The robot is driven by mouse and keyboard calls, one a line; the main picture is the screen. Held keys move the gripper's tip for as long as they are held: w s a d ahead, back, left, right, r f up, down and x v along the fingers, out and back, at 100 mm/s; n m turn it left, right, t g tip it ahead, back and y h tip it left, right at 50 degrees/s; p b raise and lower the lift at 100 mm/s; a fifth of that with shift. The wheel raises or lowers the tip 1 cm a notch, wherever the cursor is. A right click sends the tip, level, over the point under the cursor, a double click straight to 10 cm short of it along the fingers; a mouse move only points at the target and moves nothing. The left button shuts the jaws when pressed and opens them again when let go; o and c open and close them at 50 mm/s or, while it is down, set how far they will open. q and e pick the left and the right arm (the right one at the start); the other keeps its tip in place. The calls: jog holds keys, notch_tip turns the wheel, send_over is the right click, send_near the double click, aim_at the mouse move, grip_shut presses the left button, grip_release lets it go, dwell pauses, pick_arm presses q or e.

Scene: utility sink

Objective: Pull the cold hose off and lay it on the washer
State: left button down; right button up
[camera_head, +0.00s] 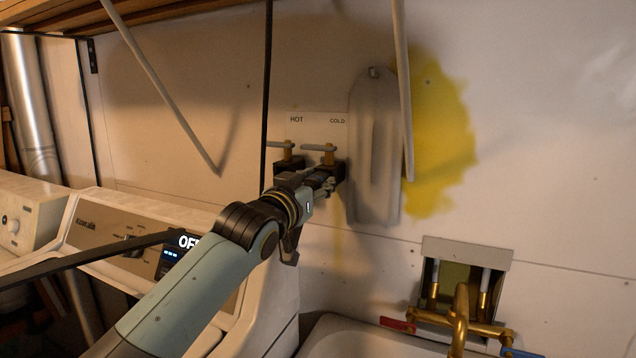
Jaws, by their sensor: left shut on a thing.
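The cold valve (328,157) is on the wall under the COLD label, with a grey handle on a brass stem. My left gripper (325,181) is just below it, its fingers shut at the valve's dark lower end. It holds what appears to be the top end of the cold hose, mostly hidden by the fingers. I cannot tell whether the hose end is still on the valve. The washer (130,228) stands at lower left, its top partly behind my left arm. My right gripper is not in view.
The hot valve (283,155) is close on the left of the cold one. A long grey panel (375,150) hangs on the wall to the right, beside a yellow stain. The sink (365,338) with a brass faucet (461,315) is at lower right. A black line hangs near the hot valve.

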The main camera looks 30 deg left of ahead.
pick_arm(q)
jog(key=shift+s+r, duration=0.1)
jog(key=shift+s, duration=0.6)
jog(key=shift+s+d+p, duration=0.15)
jog(key=shift+s+p, duration=0.65)
jog(key=shift+s, duration=1.3)
jog(key=shift+f, duration=0.2)
